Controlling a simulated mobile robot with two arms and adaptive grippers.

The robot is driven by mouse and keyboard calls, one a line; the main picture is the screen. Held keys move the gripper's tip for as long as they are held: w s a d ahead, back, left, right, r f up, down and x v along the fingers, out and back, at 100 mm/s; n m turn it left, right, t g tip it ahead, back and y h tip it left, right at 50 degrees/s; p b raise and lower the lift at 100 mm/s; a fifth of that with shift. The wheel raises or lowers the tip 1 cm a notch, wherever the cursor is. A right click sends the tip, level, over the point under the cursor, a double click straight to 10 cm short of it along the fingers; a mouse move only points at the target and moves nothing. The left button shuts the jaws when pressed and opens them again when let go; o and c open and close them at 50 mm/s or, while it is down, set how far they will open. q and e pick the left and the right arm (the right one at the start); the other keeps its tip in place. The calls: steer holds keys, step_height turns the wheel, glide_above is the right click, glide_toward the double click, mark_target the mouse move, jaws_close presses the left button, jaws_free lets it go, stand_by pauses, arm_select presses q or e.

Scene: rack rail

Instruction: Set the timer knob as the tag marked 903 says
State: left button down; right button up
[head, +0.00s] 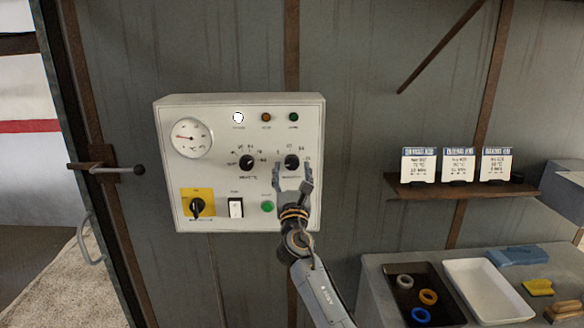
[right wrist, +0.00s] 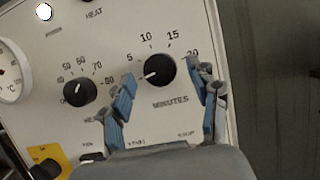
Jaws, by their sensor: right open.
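The timer knob (head: 292,161) is a black round knob at the right of the white control panel (head: 228,107). In the right wrist view the knob (right wrist: 160,70) sits above the word MINUTES, with 5, 10, 15 and 20 around it. Its white mark points lower left, below the 5; the scale there is hidden by a finger. My right gripper (head: 293,178) is open, its blue fingers (right wrist: 161,73) on either side of the knob; contact is unclear. Three tags stand on a shelf: left (head: 419,165), middle (head: 458,165), right (head: 496,164). Their small print is not surely legible. My left gripper is out of view.
The panel also has a temperature knob (head: 247,162), a gauge (head: 191,138), a yellow-plated switch (head: 197,205), a white rocker (head: 236,207) and a green button (head: 267,207). A bench at lower right holds a black tray (head: 443,292) with rings and a white tray (head: 487,290).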

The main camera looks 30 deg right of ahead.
steer(key=shift+w+d+r, duration=0.1)
steer(key=shift+w+d, duration=0.05)
steer(key=shift+w, duration=0.1)
steer(key=c, duration=1.2)
steer(key=shift+o, duration=0.2)
